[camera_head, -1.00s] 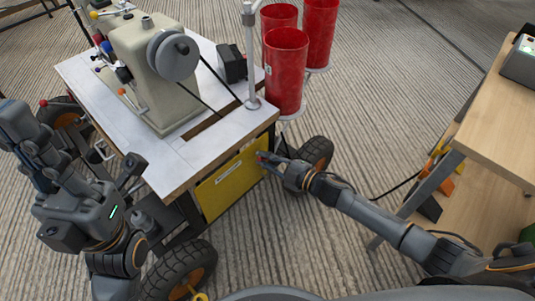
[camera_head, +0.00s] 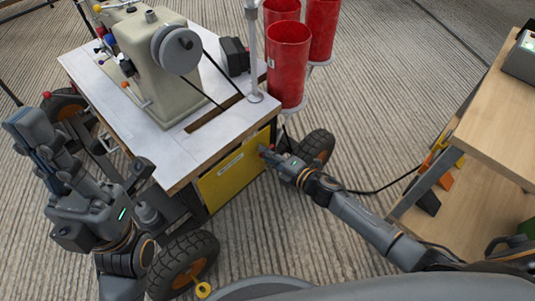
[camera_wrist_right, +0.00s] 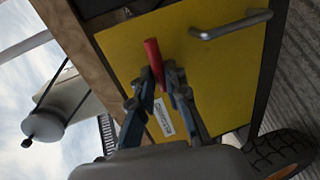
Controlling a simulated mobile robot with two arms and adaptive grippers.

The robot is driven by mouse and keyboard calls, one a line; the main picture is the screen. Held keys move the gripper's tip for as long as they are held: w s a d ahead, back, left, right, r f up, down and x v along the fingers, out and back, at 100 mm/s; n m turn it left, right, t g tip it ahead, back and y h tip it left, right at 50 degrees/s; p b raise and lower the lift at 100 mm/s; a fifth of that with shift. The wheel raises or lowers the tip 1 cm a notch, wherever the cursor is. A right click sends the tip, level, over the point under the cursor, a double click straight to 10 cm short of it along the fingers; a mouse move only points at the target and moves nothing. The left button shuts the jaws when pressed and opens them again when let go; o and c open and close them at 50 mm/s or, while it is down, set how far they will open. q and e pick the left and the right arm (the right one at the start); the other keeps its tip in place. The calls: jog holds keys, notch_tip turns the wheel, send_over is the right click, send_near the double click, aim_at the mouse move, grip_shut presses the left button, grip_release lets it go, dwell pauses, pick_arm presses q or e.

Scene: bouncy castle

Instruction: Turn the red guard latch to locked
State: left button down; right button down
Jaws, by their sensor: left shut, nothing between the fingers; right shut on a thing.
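The red guard latch (camera_wrist_right: 154,62) shows in the right wrist view as a red handle on the yellow guard panel (camera_wrist_right: 211,72). The same yellow panel (camera_head: 228,182) shows in the head view below the sewing machine table. My right gripper (camera_wrist_right: 160,80) is shut on the red latch, with a finger on each side of it; in the head view this gripper (camera_head: 271,156) is at the panel's right edge. The latch's turning angle is hard to tell. My left gripper (camera_head: 28,125) is shut and empty, raised to the left of the table.
A sewing machine (camera_head: 155,55) stands on the white tabletop (camera_head: 205,140). Red cylinders (camera_head: 288,70) stand behind the table's right corner. A black wheel (camera_head: 180,265) is below the table. A metal handle (camera_wrist_right: 231,24) is on the panel. A wooden bench (camera_head: 495,120) is at right.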

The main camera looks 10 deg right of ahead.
dwell(0.5)
jog(key=c, duration=1.3)
grip_release()
jog(key=v, duration=1.2)
jog(key=shift+s, duration=0.1)
